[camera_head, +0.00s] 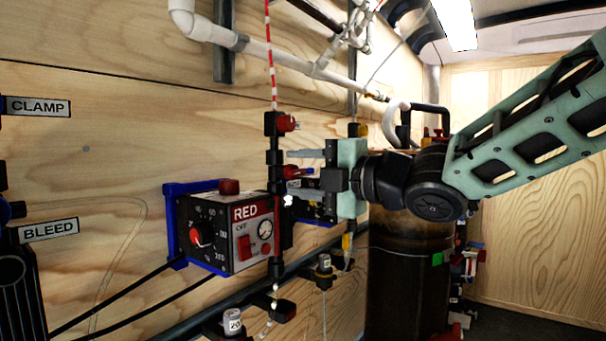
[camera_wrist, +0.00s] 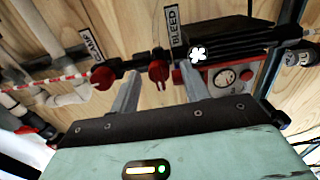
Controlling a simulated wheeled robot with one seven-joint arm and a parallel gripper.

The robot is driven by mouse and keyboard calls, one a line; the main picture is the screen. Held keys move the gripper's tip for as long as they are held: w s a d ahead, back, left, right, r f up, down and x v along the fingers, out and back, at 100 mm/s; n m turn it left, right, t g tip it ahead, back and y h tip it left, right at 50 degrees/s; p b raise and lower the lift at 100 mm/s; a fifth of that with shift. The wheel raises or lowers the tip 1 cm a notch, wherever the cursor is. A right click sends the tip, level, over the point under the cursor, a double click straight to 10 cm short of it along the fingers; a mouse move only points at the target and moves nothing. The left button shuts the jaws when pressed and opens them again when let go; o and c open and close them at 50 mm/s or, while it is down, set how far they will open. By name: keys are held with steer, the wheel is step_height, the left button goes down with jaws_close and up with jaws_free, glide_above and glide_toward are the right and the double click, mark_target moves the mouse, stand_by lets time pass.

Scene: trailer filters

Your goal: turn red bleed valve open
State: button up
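The red bleed valve handle (camera_head: 292,172) sits on a dark vertical pipe fitting above the control box marked RED. In the wrist view, the red bleed valve (camera_wrist: 159,70) is beside a BLEED label (camera_wrist: 173,22). My gripper (camera_head: 296,168) reaches in from the right, its fingers pointing at the pipe. In the wrist view, my gripper (camera_wrist: 160,90) has its two grey fingers well apart, with the valve handle showing between them, near the tips. I cannot tell whether either finger touches it.
A second red valve (camera_head: 287,123) is just above, beside a CLAMP label (camera_wrist: 86,38) in the wrist view. The RED box (camera_head: 215,235) with knob and gauge is below. A dark cylindrical tank (camera_head: 405,290) stands below my arm. Pipes line the wooden wall.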

steer(key=shift+d, duration=0.1)
stand_by(0.3)
steer(key=v, duration=1.7)
steer(key=shift+s+p, duration=0.2)
steer(key=shift+p, duration=0.25)
steer(key=shift+d, duration=0.1)
